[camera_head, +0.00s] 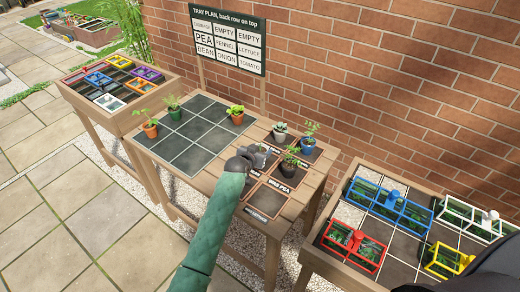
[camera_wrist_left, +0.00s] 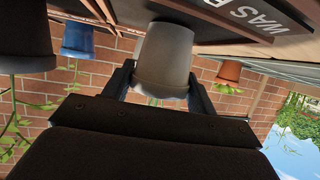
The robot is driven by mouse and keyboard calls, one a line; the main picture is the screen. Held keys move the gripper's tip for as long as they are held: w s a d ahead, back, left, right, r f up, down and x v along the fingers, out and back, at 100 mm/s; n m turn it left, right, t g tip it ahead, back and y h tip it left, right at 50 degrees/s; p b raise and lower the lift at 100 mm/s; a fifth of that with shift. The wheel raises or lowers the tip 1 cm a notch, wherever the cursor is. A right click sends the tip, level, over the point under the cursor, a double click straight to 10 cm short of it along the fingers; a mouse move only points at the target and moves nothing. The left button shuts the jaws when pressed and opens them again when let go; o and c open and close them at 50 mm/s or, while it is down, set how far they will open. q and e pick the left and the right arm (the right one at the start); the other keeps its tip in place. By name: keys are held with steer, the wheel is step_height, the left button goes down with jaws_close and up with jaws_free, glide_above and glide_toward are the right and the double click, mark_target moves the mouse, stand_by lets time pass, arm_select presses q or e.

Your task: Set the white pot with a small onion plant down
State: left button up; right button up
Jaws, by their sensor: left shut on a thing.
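The white pot (camera_head: 262,155) is between the fingers of my left gripper (camera_head: 254,157), over the right part of the middle table. In the left wrist view, which is upside down, the pot (camera_wrist_left: 165,60) looks grey in shade, with both fingers of the left gripper (camera_wrist_left: 160,82) at its sides. Its base is close to the table surface; I cannot tell whether it touches. Its plant is mostly hidden. The dark nine-cell tray (camera_head: 190,157) lies left of the gripper. A dark shape at the lower right may be my right arm; its fingers are not clear.
A dark pot (camera_head: 289,169), a blue pot (camera_head: 307,149) and a grey pot (camera_head: 280,138) stand close by on the right. The tray holds two orange pots (camera_head: 150,132) (camera_head: 236,119) and a green pot (camera_head: 173,106). A plan board (camera_head: 228,40) stands behind. Several tray cells are bare.

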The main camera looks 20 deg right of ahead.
arm_select(q)
steer(key=shift+f, duration=0.15)
steer(key=o, duration=1)
steer(key=shift+o, duration=0.2)
arm_select(e)
steer(key=shift+w+r, duration=0.1)
steer(key=shift+w, duration=0.05)
steer(key=shift+r, duration=0.1)
arm_select(q)
steer(key=shift+s+a, duration=0.1)
steer(key=b+v, duration=0.3)
steer(key=v, duration=0.7)
steer(key=shift+s+a, duration=0.15)
steer(key=shift+s, duration=0.05)
steer(key=shift+s+a+r, duration=0.35)
steer(key=shift+s+r, duration=0.05)
steer(key=shift+r, duration=0.1)
arm_select(e)
step_height(320, 180, up, 7)
steer(key=w+a, duration=0.1)
steer(key=a, duration=0.1)
steer(key=shift+w, duration=0.1)
